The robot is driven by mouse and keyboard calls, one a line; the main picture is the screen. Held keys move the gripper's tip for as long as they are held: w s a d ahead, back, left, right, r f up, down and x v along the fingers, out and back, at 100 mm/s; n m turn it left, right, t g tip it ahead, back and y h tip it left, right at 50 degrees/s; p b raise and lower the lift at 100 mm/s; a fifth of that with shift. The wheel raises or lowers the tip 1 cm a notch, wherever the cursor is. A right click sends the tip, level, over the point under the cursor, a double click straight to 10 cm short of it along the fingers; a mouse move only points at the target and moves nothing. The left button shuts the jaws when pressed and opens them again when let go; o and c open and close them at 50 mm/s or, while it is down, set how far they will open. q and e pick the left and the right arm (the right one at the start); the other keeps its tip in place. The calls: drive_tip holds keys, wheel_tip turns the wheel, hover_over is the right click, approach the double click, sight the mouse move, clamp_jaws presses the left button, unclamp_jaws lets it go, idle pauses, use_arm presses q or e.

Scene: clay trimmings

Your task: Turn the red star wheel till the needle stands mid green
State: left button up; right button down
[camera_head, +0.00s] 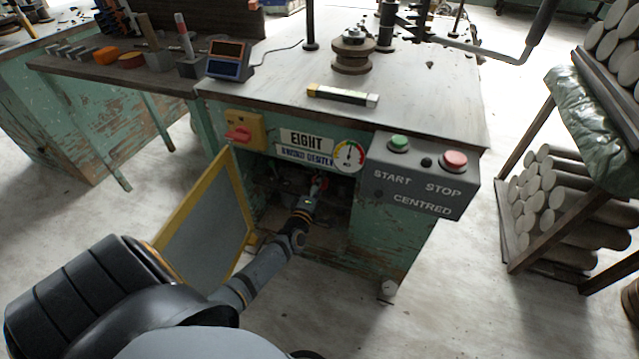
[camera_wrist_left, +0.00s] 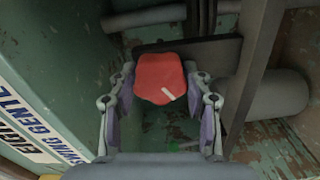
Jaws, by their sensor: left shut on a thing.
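The red star wheel (camera_wrist_left: 160,78) sits inside the open compartment of the green bench, between the fingers of my left gripper (camera_wrist_left: 160,112) in the left wrist view. A pale mark shows on its face. The left gripper is shut on the wheel. In the head view only a little of the wheel (camera_head: 319,184) shows beyond my left gripper (camera_head: 313,193). The round gauge (camera_head: 348,157) is on the bench front above the opening. Its needle points almost straight up, but its exact place on the coloured scale is too small to tell. My right gripper is not in view.
A yellow-framed door (camera_head: 208,222) stands open left of the compartment. A grey START/STOP box (camera_head: 418,178) juts out at the right, and a yellow switch box with a red handle (camera_head: 243,132) sits at the left. Pipes (camera_wrist_left: 275,95) lie behind the wheel.

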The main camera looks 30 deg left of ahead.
use_arm(q)
drive_tip(key=shift+f, duration=0.1)
idle(0.4)
drive_tip(key=o, duration=1.1)
drive_tip(key=shift+o, duration=0.2)
drive_tip(key=v, duration=1.2)
